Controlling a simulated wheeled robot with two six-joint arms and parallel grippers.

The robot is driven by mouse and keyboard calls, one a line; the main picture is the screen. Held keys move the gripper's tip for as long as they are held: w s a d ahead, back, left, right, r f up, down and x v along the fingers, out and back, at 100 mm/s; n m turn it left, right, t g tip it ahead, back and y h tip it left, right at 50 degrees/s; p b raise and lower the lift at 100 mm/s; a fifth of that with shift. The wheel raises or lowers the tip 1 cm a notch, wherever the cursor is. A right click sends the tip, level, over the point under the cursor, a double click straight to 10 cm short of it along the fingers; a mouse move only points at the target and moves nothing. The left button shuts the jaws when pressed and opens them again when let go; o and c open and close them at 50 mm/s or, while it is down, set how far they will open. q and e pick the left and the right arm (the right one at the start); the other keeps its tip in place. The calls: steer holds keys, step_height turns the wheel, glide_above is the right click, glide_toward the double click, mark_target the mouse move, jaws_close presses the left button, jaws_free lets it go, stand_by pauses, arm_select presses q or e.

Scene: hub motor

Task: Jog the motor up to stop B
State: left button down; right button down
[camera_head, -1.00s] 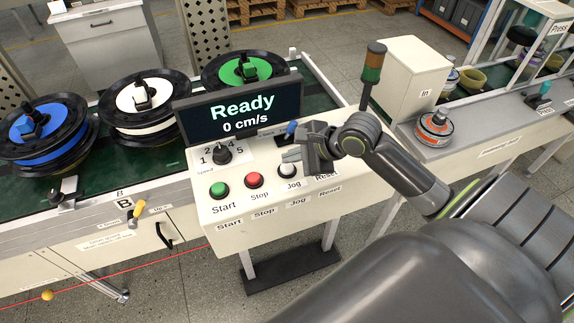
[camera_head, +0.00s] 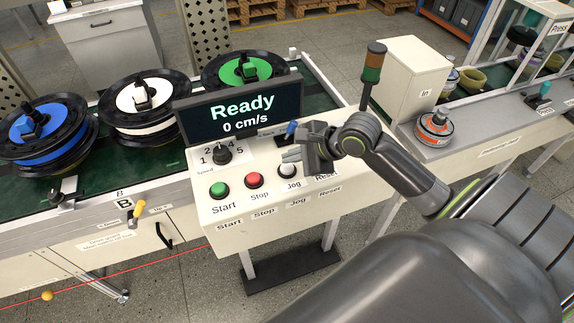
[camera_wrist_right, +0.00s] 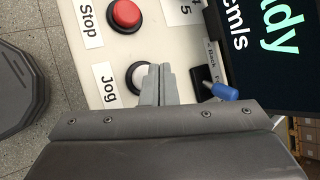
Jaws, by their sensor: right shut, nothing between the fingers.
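Three wheel-like hub motors lie on the green belt: a blue one (camera_head: 50,128), a white one (camera_head: 146,97) and a green one (camera_head: 243,70). The blue one is nearest the stop marked B (camera_head: 124,204), which has a yellow lever (camera_head: 136,216). The white Jog button (camera_head: 286,171) is on the control panel; it also shows in the right wrist view (camera_wrist_right: 138,75). My right gripper (camera_head: 291,156) is shut and empty, its tips at the Jog button, partly covering it in the wrist view. Whether they touch it I cannot tell. My left gripper is not in view.
The screen (camera_head: 240,106) reads Ready, 0 cm/s. A green Start button (camera_head: 219,190), a red Stop button (camera_head: 254,180), a speed knob (camera_head: 222,154) and a blue direction lever (camera_head: 291,128) are close by. A signal tower (camera_head: 373,65) stands behind my right arm.

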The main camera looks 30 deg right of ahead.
mark_target(292, 168)
stand_by(0.4)
steer(key=shift+f+p, duration=0.35)
steer(key=shift+p, duration=0.1)
steer(key=shift+f, duration=0.1)
steer(key=shift+f, duration=0.55)
stand_by(2.4)
stand_by(0.4)
steer(key=shift+r+p, duration=1)
steer(key=shift+p, duration=0.65)
step_height(292, 168, up, 5)
steer(key=p, duration=0.7)
